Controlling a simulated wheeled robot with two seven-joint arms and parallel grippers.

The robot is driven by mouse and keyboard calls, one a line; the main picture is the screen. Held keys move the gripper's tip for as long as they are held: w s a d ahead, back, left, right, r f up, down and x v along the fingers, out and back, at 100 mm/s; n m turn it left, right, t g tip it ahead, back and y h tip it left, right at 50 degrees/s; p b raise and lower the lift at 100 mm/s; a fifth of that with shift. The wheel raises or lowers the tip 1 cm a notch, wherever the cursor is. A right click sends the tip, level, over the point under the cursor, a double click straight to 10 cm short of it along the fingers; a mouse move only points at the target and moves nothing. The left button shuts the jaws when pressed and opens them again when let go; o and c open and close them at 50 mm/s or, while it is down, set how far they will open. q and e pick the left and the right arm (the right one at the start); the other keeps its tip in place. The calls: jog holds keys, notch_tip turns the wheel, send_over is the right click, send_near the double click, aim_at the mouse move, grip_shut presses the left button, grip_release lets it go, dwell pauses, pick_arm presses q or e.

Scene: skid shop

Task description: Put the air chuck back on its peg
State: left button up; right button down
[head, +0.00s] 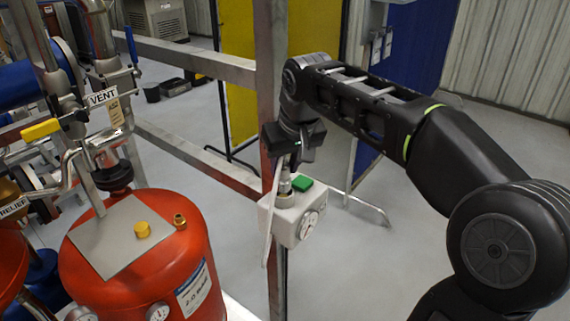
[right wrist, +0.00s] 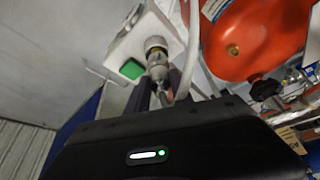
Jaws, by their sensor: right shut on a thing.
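My right gripper (head: 289,163) is above a white box (head: 284,225) with a green button (head: 302,183) and a round gauge, by a grey metal post. The gripper is shut on a metal fitting that I take for the air chuck (right wrist: 157,62). In the right wrist view it is chrome with a brass-coloured collar, between the dark fingers, in line with the white box (right wrist: 128,42). A pale hose (head: 268,225) hangs beside the box. The fingers hide part of the chuck. I cannot make out the peg or whether the chuck touches it. My left gripper is not in view.
A red tank (head: 195,235) with a grey top plate stands left of the box. Pipes and a yellow-handled valve (head: 42,129) with a VENT tag rise behind it. A metal post (head: 270,60) and rails run close by my right gripper. Open floor lies to the right.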

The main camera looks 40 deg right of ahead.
aim_at(286, 177)
jog(key=shift+f+b, duration=0.5)
jog(key=shift+f, duration=0.2)
jog(key=shift+f+b, duration=0.55)
jog(key=shift+f, duration=0.1)
jog(key=shift+f, duration=0.1)
dwell(0.5)
jog(key=shift+f+b, duration=0.5)
jog(key=c, duration=1)
grip_release()
jog(key=shift+c, duration=0.2)
jog(key=shift+o, duration=0.6)
